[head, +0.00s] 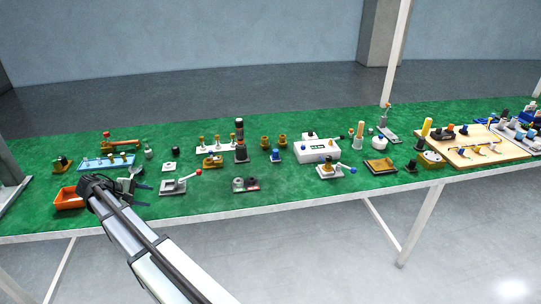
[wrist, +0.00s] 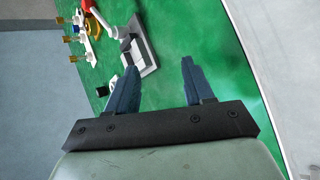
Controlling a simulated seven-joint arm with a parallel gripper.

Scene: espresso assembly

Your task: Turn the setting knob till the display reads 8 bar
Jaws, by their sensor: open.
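A white box with a small dark display (head: 317,147) stands right of the middle of the table in the head view. The display's reading is too small to make out. A dark knob-like part (head: 309,135) shows at the box's upper edge, but I cannot tell if it is the setting knob. My gripper (head: 141,192) is at the left front of the table, far left of the box. In the wrist view my gripper (wrist: 157,82) has its two blue-grey fingers apart with nothing between them. The box is not recognisable in the wrist view.
A grey-based lever device (head: 176,187) sits just right of my gripper, and also shows in the wrist view (wrist: 140,62). An orange tray (head: 69,198) is at the left. Several small parts and stands lie between my gripper and the box on the green tabletop (head: 214,200).

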